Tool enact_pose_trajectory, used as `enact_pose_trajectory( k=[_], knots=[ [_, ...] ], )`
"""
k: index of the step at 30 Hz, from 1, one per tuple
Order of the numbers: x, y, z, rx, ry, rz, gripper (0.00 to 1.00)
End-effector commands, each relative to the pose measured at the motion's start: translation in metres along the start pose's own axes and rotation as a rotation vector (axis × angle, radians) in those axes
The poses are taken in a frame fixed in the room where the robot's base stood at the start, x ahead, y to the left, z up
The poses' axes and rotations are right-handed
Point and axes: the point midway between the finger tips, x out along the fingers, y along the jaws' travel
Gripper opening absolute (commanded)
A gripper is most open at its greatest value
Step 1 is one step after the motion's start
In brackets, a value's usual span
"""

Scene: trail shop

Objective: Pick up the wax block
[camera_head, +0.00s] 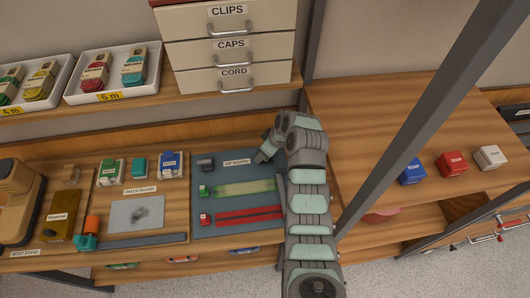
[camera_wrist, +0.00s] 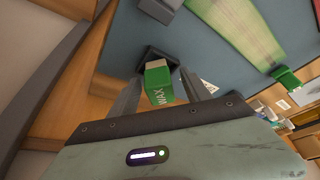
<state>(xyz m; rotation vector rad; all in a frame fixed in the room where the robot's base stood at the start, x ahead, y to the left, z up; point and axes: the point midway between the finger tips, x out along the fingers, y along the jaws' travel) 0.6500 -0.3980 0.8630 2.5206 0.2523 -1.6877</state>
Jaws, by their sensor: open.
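The wax block (camera_wrist: 158,86) is green with a pale end and the word WAX on it. In the wrist view it lies between the two fingers of my gripper (camera_wrist: 160,90), at a dark square-edged holder (camera_wrist: 150,52) on the blue-grey mat (camera_wrist: 125,45). My gripper is open, with one finger on each side of the block; whether either finger touches it I cannot tell. In the head view my gripper (camera_head: 262,156) is at the mat's upper right, and I cannot make out the wax block there.
The mat holds a grey block (camera_head: 205,164), a green strip (camera_head: 245,188) and a red strip (camera_head: 248,215). Patch items lie on the board (camera_head: 175,222) to the left. A grey post (camera_head: 420,120) and the drawer unit (camera_head: 228,50) stand close by.

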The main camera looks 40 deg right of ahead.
Motion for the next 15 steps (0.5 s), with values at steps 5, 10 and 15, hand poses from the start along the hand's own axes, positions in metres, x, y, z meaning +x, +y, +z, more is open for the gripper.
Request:
enact_pose_trajectory(
  k=[5, 10, 15],
  knots=[
    [0.001, 0.0003, -0.0004, -0.001, 0.001, 0.001, 0.56],
    [0.0007, 0.0004, -0.0004, -0.001, 0.001, 0.001, 0.46],
    [0.0006, 0.0004, -0.0005, -0.001, 0.001, 0.001, 0.32]
  ],
)
